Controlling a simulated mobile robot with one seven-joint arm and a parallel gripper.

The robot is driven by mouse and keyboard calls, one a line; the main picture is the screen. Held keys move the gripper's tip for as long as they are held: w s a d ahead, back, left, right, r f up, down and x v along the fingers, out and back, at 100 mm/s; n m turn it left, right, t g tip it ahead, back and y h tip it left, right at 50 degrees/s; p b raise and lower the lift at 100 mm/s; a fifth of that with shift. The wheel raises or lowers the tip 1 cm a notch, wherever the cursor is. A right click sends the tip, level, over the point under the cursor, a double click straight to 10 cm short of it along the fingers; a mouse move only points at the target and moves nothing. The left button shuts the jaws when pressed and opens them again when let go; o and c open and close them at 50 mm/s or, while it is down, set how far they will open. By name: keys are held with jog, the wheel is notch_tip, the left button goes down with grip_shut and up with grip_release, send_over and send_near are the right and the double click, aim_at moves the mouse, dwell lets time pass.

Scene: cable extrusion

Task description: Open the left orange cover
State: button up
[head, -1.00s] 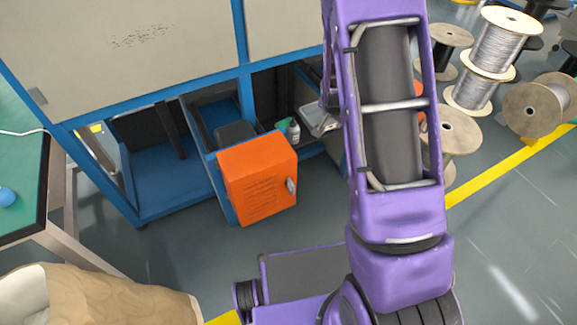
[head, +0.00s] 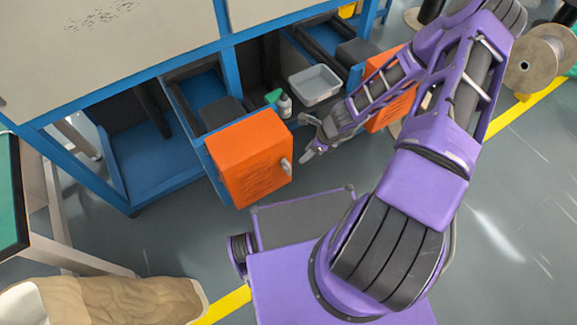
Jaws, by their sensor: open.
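The left orange cover (head: 248,157) is a box-like panel on the front of the blue-framed machine. A grey handle (head: 286,166) sits on its right side. A second orange cover (head: 390,92) stands to the right, partly hidden behind my purple arm. My gripper (head: 308,138) is open and empty, a little to the right of the left cover's handle and apart from it in the picture. The exact depth between them is hard to tell.
A cable spool (head: 537,62) stands at the far right. A brown sack (head: 110,300) lies at the lower left.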

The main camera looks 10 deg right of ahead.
aim_at(289, 168)
jog(key=b+x, duration=0.2)
jog(key=x, duration=1.4)
jog(key=shift+d+f, duration=0.1)
grip_shut()
dwell(0.7)
